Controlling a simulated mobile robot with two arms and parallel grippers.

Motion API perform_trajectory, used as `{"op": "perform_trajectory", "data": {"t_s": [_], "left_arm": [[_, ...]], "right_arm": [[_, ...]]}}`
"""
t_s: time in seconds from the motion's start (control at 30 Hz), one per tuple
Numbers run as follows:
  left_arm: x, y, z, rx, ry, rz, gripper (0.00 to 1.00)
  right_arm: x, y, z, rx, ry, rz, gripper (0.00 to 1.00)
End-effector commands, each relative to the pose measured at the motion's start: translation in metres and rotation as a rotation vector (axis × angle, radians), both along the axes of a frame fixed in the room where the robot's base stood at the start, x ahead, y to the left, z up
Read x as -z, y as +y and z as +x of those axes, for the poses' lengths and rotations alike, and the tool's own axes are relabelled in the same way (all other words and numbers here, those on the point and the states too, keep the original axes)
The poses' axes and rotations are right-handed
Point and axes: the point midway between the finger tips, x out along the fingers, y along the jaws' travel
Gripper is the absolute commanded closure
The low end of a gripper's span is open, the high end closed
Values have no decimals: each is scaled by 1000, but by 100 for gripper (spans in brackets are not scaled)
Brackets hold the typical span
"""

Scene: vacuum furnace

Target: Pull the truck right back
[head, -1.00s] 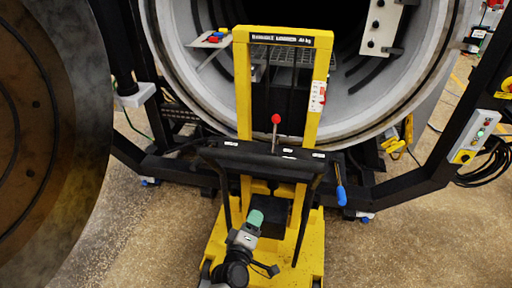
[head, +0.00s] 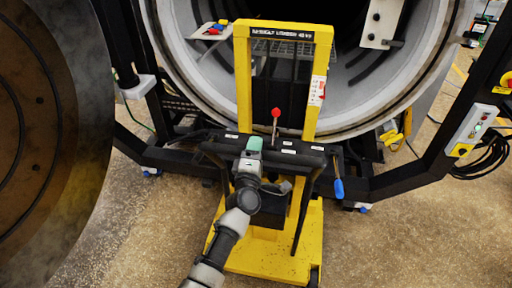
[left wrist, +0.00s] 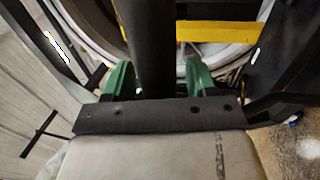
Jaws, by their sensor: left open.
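The truck (head: 243,80) is a yellow lift truck with a tall mast, a black push handle (head: 290,150) and a yellow base. It stands in front of the round furnace opening. My left gripper (head: 254,145) is at the left part of the handle, its green fingertips overlapping the handle in the head view. In the left wrist view my left gripper (left wrist: 158,75) is open, with a dark bar (left wrist: 150,40) between its two green fingers. I cannot tell whether the fingers touch the bar. My right gripper is not in view.
The furnace mouth (head: 190,85) is behind the truck, and its big round door (head: 50,140) stands open at left. A black frame (head: 405,183) crosses behind the truck. A control box (head: 473,130) is at right. Floor at right (head: 420,240) is clear.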

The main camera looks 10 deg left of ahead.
Motion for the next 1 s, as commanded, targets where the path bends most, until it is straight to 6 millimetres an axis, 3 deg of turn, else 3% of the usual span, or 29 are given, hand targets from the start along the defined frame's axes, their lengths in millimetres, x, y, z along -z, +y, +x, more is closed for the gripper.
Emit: {"op": "perform_trajectory", "data": {"t_s": [0.33, 0.7, 1.0], "left_arm": [[-1, 0, 5, 0, 1, 1, 43], [-1, 0, 5, 0, 1, 1, 98], [0, 4, 2, 0, 2, 2, 100]], "right_arm": [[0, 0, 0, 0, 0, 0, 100], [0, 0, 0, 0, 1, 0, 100], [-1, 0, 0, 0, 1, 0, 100]]}}
